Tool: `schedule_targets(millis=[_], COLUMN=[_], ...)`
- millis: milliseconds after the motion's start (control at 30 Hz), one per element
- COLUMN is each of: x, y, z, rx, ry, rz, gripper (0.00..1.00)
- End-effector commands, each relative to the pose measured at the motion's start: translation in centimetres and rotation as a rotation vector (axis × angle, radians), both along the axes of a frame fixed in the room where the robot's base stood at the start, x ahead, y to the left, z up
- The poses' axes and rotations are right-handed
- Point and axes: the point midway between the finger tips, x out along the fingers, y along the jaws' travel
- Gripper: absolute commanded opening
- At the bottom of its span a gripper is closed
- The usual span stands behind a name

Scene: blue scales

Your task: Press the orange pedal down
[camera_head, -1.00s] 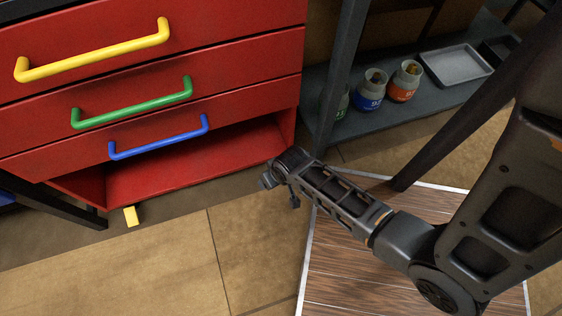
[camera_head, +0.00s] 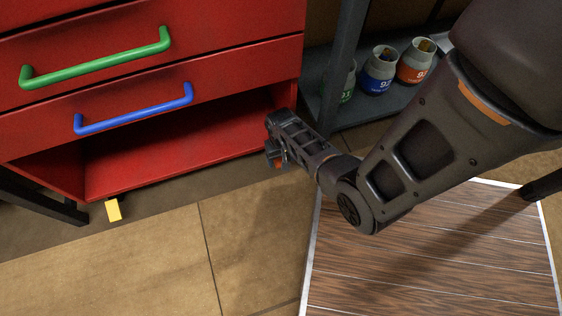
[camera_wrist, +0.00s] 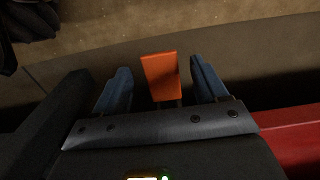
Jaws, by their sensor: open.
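The orange pedal (camera_wrist: 161,75) is a small flat plate on a short stem. In the wrist view it appears between the two blue fingers of my open gripper (camera_wrist: 160,65), with a gap on each side. The wrist view does not show clearly how far above or beside the pedal the fingertips are. In the head view my gripper (camera_head: 277,153) is low by the right end of the red cabinet's base, and only a small orange patch of the pedal (camera_head: 279,164) shows by the fingers. My gripper hides the rest.
The red cabinet (camera_head: 200,168) has drawers with green and blue handles and an open bottom space. A yellow pedal (camera_head: 113,209) sticks out under its left part. A grey shelf (camera_head: 375,104) with several labelled pots stands right.

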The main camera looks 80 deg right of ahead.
Motion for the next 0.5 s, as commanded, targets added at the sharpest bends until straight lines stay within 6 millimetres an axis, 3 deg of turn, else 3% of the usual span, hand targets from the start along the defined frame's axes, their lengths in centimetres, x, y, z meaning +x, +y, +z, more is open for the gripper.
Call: schedule_targets(millis=[100,433,500], x=[-0.01,-0.01,-0.01], y=[-0.04,0.00,0.00], z=[-1.04,-1.18,-1.17], rx=[-0.001,-0.001,-0.001], ry=[-0.001,-0.001,-0.001], rz=[-0.001,0.000,0.000], gripper=[0.72,0.72,0.66])
